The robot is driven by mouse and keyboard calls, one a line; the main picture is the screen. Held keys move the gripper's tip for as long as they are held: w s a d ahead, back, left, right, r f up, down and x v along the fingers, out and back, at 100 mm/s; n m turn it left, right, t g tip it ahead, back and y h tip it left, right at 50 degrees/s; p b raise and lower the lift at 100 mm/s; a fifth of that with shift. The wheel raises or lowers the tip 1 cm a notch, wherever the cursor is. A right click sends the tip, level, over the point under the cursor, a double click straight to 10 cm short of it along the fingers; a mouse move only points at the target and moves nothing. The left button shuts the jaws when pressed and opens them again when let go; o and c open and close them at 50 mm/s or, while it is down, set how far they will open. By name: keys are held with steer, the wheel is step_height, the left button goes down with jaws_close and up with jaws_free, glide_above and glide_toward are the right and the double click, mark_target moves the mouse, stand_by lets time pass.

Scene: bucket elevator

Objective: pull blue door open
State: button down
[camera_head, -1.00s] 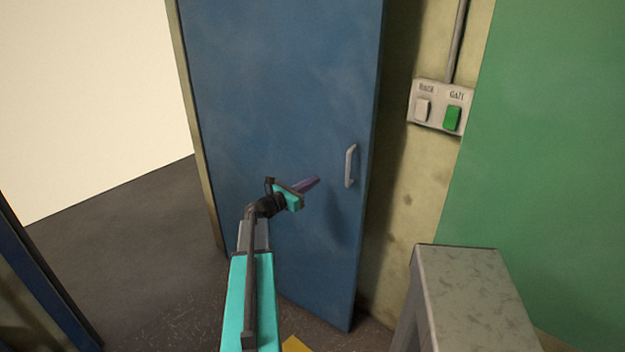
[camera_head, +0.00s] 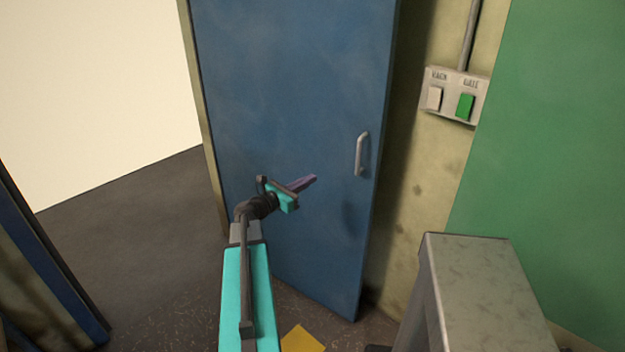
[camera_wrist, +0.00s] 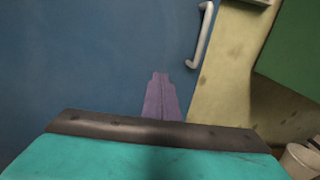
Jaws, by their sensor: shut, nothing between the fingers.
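The blue door (camera_head: 290,90) stands in the middle of the head view, with a dark gap along its right edge beside the yellowish wall. Its pale grey handle (camera_head: 362,154) is upright near that right edge. My gripper (camera_head: 312,180) is in front of the door, left of and a little below the handle, and apart from it. Its purple fingers are together and empty. In the wrist view the fingers (camera_wrist: 161,97) point at the blue door (camera_wrist: 90,60), and the handle (camera_wrist: 203,36) is up and to the right of them.
A switch box (camera_head: 455,96) with a white and a green button is on the wall (camera_head: 415,170) right of the door. A grey metal block (camera_head: 485,290) stands at the lower right. A green panel (camera_head: 550,120) fills the right side. Open dark floor (camera_head: 130,220) lies at left.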

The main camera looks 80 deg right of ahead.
steer(key=s+b+v, duration=0.1)
steer(key=v, duration=0.5)
steer(key=shift+a, duration=0.45)
